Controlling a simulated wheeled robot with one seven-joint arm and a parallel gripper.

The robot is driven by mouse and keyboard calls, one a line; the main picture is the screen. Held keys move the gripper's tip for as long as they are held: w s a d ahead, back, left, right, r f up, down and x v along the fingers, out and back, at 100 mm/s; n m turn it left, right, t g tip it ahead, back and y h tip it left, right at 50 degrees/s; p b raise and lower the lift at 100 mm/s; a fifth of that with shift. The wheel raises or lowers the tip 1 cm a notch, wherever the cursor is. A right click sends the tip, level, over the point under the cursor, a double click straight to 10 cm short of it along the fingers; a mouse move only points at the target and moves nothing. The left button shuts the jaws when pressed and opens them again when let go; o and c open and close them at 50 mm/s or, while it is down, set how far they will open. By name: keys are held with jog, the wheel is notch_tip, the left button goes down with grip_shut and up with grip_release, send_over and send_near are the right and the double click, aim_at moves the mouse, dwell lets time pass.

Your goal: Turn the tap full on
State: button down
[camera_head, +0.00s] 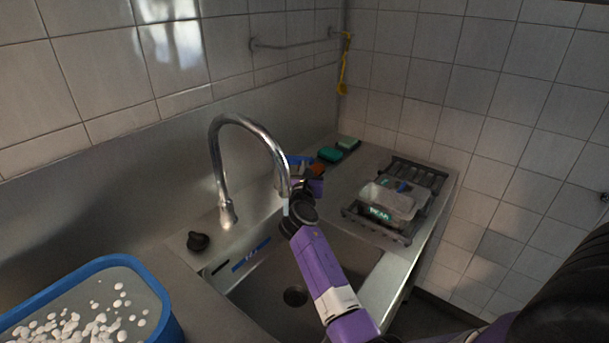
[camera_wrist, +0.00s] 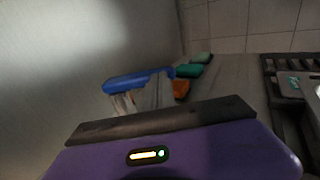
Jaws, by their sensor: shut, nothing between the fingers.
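The chrome gooseneck tap (camera_head: 249,116) stands at the back edge of the sink (camera_head: 345,262) in the head view. Its spout arches right and ends just in front of my wrist. A small metal part shows low at its base; I cannot make out which way a handle is set. My gripper (camera_head: 312,180) is shut and empty, beyond the spout end, over the far side of the sink. My arm covers part of the basin. In the wrist view, the purple gripper body fills the bottom and the fingertips are hidden. No tap shows clearly there.
A blue-edged thing (camera_wrist: 137,80) is just ahead, with green and orange sponges (camera_wrist: 189,70) beyond. A dark rack (camera_head: 415,175) holding a pale container is at the right. A black knob-like thing (camera_head: 198,241) and a blue-rimmed tub (camera_head: 165,320) of white pieces are at the left.

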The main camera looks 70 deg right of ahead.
aim_at(311, 162)
jog(key=shift+d, duration=0.1)
dwell(0.3)
jog(key=shift+w+d+p, duration=0.15)
jog(key=shift+d+p, duration=0.75)
jog(key=shift+d, duration=1.6)
jog(key=shift+d+r, duration=0.1)
jog(key=shift+d, duration=0.05)
